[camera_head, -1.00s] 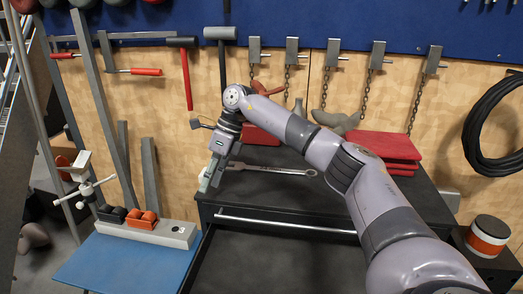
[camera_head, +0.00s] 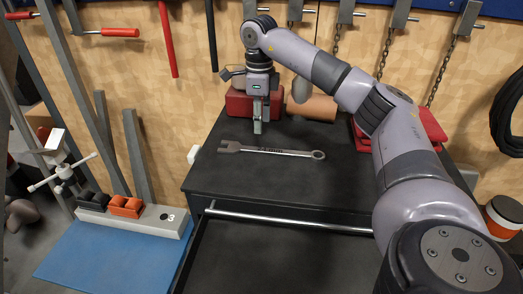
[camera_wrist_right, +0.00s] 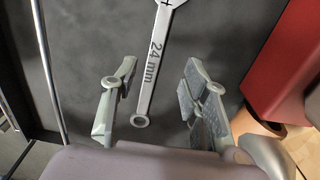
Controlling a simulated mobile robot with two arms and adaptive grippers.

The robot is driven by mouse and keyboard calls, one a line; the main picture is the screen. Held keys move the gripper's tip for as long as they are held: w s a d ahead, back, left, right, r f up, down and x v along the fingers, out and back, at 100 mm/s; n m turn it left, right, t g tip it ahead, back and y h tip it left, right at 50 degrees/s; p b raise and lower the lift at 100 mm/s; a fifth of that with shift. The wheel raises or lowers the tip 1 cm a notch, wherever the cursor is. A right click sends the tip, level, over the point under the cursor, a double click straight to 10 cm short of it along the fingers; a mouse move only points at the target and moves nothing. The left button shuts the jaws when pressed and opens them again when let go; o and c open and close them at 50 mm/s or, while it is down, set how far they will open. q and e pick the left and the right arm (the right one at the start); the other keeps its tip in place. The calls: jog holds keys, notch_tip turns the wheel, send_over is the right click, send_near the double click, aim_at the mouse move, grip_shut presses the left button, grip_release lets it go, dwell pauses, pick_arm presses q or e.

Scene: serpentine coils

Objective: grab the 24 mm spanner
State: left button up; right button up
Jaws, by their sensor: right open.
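The spanner (camera_head: 270,151) is a grey metal tool lying flat on the black top of the cabinet. In the head view its open-jaw end is at the left and its ring end at the right. In the right wrist view its shaft (camera_wrist_right: 153,62) carries the marking "24 mm" and shows between the fingers. My right gripper (camera_head: 258,131) points down just behind the spanner's left part, seemingly above the top. Its open, empty fingers (camera_wrist_right: 160,80) show in the right wrist view. My left gripper is not in view.
A red box (camera_head: 241,104) stands close behind my right gripper, with an orange-brown cylinder (camera_head: 315,106) beside it. Red blocks (camera_head: 431,124) lie at the right, partly behind my arm. A drawer with a metal handle (camera_head: 290,222) is at the front. The top around the spanner is clear.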

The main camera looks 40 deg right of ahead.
aim_at(259, 149)
jog(key=shift+d+f, duration=0.1)
jog(key=shift+f, duration=1.5)
jog(key=f, duration=0.1)
jog(key=f+p, duration=0.1)
jog(key=f, duration=0.2)
jog(key=shift+s+a+f+p, duration=0.1)
jog(key=shift+a+f+p, duration=0.2)
jog(key=shift+f+p, duration=0.1)
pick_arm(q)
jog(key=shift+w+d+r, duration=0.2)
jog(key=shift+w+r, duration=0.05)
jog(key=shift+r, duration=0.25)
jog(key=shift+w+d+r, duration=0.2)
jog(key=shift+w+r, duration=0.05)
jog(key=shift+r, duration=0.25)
pick_arm(e)
jog(key=shift+c, duration=0.4)
grip_shut()
jog(key=shift+r, duration=0.1)
